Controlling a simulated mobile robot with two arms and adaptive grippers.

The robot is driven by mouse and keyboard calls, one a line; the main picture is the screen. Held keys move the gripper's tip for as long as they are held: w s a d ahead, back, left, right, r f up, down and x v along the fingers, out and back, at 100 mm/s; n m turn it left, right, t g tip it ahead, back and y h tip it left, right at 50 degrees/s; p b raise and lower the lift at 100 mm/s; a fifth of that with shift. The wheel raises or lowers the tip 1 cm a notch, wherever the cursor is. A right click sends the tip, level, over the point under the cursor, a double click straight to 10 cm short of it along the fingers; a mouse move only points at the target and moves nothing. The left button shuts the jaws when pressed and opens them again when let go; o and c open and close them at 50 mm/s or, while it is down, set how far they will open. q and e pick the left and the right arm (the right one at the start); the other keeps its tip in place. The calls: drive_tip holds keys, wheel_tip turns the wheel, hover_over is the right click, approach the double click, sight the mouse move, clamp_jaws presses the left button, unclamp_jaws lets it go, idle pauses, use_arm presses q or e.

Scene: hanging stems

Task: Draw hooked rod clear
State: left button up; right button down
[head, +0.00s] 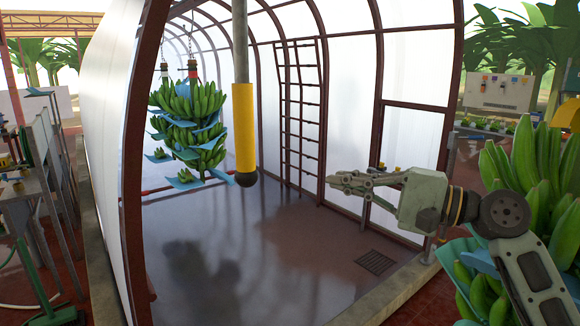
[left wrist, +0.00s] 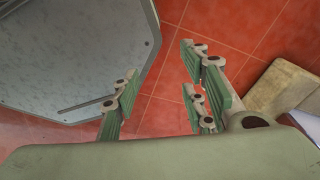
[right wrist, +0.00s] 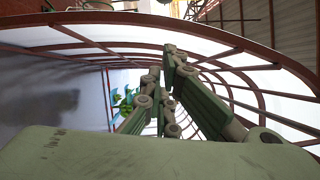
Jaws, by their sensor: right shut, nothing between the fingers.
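A long grey rod with a yellow sleeve (head: 243,125) and a black rounded end hangs upright near the centre of the head view. Its top runs out of the picture, so no hook shows. My right gripper (head: 345,182) is to the right of the rod and apart from it, pointing left, shut and empty. In the right wrist view its fingers (right wrist: 163,92) are close together at the tips. My left gripper shows only in the left wrist view (left wrist: 155,95), with its fingers apart and nothing between them, above a red tiled floor.
Banana bunches (head: 190,125) with blue sheets hang on chains left of the rod, inside the arched tunnel. Another bunch (head: 535,165) is close behind my right arm. The grey floor (head: 250,250) below is clear.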

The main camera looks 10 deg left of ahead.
use_arm(q)
wheel_tip(320, 180, up, 6)
drive_tip(key=p, duration=0.6)
drive_tip(key=shift+s, duration=0.35)
use_arm(e)
drive_tip(key=s+a+r, duration=0.1)
drive_tip(key=a, duration=1)
drive_tip(key=shift+s+a+r, duration=0.2)
drive_tip(key=shift+s, duration=0.1)
use_arm(q)
drive_tip(key=shift+d, duration=0.1)
use_arm(e)
drive_tip(key=shift+w+f, duration=0.1)
